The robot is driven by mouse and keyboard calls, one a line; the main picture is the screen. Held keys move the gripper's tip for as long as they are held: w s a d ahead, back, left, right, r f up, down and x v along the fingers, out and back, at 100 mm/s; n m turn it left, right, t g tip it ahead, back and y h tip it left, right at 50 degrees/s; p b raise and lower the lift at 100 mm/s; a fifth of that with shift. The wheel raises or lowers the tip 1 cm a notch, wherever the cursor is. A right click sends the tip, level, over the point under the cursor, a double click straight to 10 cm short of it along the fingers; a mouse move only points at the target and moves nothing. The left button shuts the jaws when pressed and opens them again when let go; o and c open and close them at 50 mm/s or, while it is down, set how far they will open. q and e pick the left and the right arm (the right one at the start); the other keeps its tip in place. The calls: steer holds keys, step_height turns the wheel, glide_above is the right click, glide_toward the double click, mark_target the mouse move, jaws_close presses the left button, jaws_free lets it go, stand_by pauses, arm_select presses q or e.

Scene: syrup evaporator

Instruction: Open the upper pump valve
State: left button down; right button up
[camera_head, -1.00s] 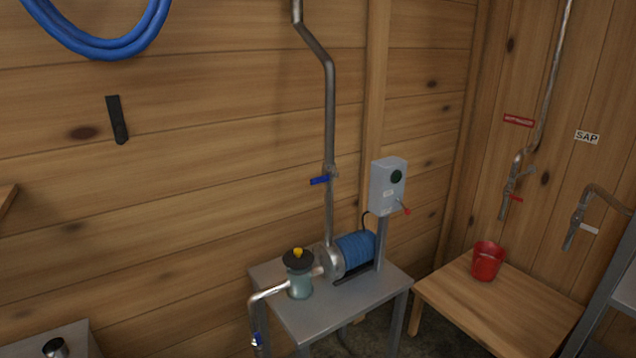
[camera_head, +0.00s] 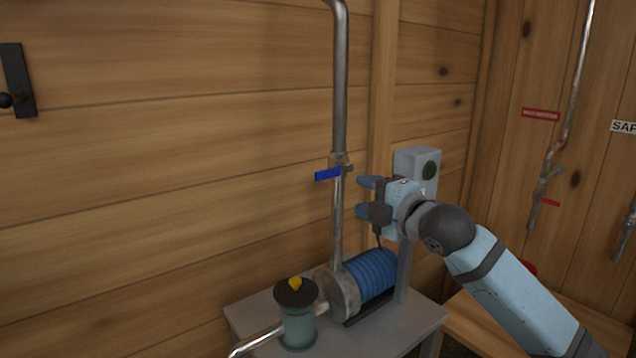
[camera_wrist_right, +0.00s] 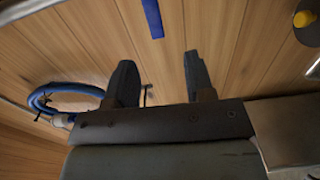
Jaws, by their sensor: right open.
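The upper pump valve is on the vertical metal pipe (camera_head: 341,100) above the pump. Its blue handle (camera_head: 328,174) points to the left, crosswise to the pipe. The blue handle also shows at the top of the right wrist view (camera_wrist_right: 152,18), ahead of the fingers. My right gripper (camera_head: 364,198) is open and empty, just right of the pipe, with its fingers towards it. It shows in the right wrist view (camera_wrist_right: 158,75) with a clear gap between the fingers. It appears apart from the handle. My left gripper is not in view.
The blue pump motor (camera_head: 372,272) and a filter pot with a yellow knob (camera_head: 296,284) stand on a metal table (camera_head: 412,328) below. A grey switch box (camera_head: 412,160) is partly hidden behind my right gripper.

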mark_target(328, 175)
steer(key=x, duration=1.3)
steer(key=shift+w+a+r+b, duration=0.25)
steer(key=shift+w+r+b, duration=0.1)
steer(key=shift+r+b, duration=0.05)
jaws_close()
